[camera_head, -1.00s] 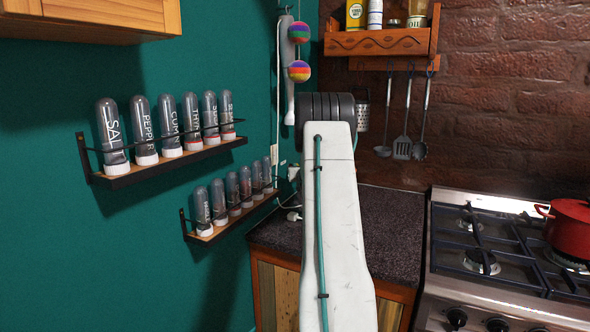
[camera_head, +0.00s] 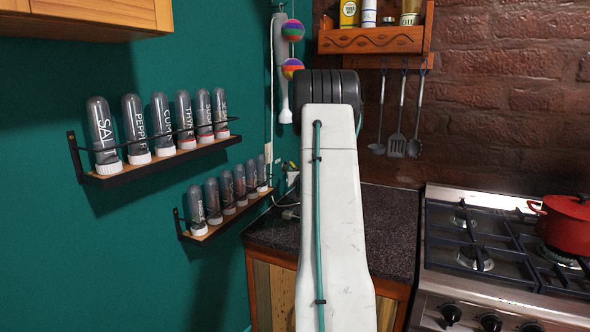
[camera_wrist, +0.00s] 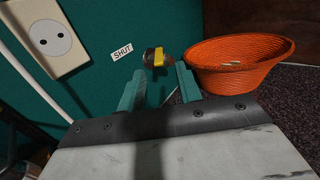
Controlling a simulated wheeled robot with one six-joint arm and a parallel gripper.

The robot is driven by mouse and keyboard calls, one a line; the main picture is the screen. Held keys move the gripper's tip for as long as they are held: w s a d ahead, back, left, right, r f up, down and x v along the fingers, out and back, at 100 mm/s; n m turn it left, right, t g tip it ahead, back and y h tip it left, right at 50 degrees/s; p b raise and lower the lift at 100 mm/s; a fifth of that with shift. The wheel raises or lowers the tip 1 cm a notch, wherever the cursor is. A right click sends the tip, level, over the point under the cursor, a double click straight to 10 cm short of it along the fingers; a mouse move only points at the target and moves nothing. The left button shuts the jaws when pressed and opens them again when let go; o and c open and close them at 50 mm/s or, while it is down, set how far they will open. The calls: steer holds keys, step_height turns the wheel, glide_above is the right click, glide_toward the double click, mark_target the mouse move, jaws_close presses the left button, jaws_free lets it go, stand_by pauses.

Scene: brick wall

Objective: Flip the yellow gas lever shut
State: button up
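The yellow gas lever (camera_wrist: 159,57) shows in the wrist view on a small dark and metallic fitting at the teal wall. A white label reading SHUT (camera_wrist: 122,52) is on the wall just left of it. My gripper (camera_wrist: 161,72) has two teal fingers spread apart with nothing between them. The lever appears just beyond the gap between the fingertips; I cannot tell if a finger touches it. In the head view my arm hides the gripper.
An orange woven basket (camera_wrist: 240,72) stands close to the right of my gripper. A white wall socket (camera_wrist: 57,40) is to the left. The head view shows spice racks (camera_head: 160,164) on the left wall, a dark counter (camera_head: 392,225) and a stove (camera_head: 450,262) with a red pot (camera_head: 570,228).

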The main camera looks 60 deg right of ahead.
steer(key=shift+s+a, duration=0.35)
